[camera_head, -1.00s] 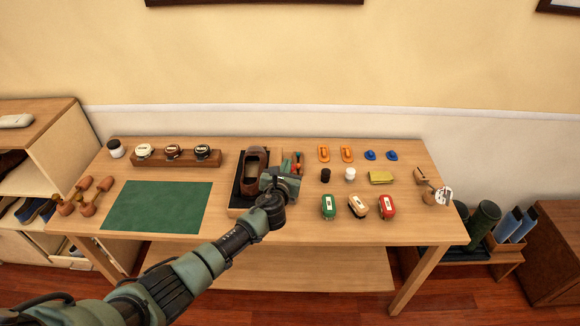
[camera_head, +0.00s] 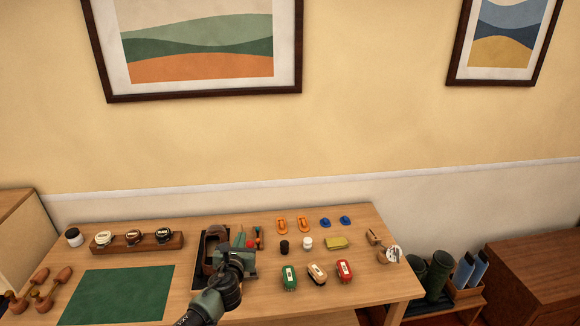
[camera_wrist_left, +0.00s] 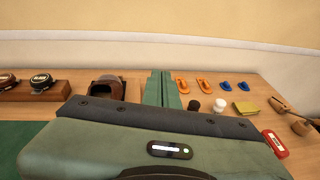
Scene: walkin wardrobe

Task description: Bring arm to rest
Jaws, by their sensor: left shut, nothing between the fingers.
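My left gripper (camera_head: 240,242) reaches in from the bottom of the head view, over the table beside a brown shoe (camera_head: 213,243) in a dark tray (camera_head: 199,272). Its fingers are together with nothing between them; in the left wrist view the two green fingers (camera_wrist_left: 161,88) stand side by side, pointing toward the wall. The gripper hides part of the tray and the shoe. My right gripper is in neither view.
Wooden shoe trees (camera_head: 46,287) lie at left. Boots (camera_head: 437,273) stand right of the table.

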